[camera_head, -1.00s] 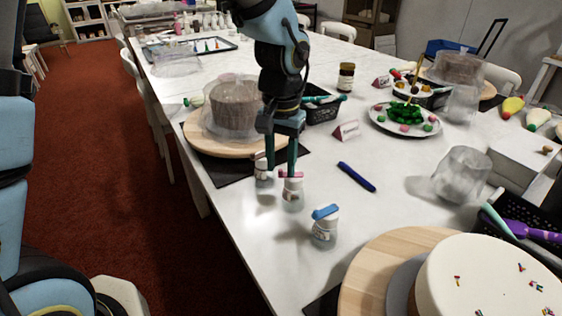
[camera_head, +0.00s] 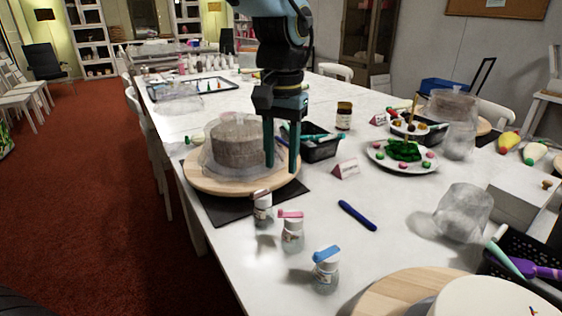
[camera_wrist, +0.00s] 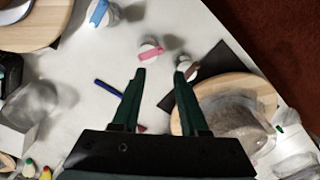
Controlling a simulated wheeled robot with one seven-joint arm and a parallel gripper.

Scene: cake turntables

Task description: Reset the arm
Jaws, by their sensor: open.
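My gripper (camera_head: 281,152) is open and empty, pointing down above the white table, in front of the right side of a covered cake's wooden turntable. In the wrist view, my gripper (camera_wrist: 162,75) shows its two dark green fingers spread apart with nothing between them. Three small jars stand upright on the table nearer the camera: one with a brown lid (camera_head: 262,208), one with a pink lid (camera_head: 291,232) and one with a blue lid (camera_head: 326,268). The pink-lidded jar (camera_wrist: 150,51) and the blue-lidded jar (camera_wrist: 101,13) also show in the wrist view, beyond the fingertips.
The wooden turntable (camera_head: 205,181) bears a brown cake under a clear cover. A black basket (camera_head: 318,150), a name card (camera_head: 346,169), a blue pen (camera_head: 357,215) and a plate of sweets (camera_head: 385,158) lie to the right. A white cake (camera_head: 490,300) stands at front right.

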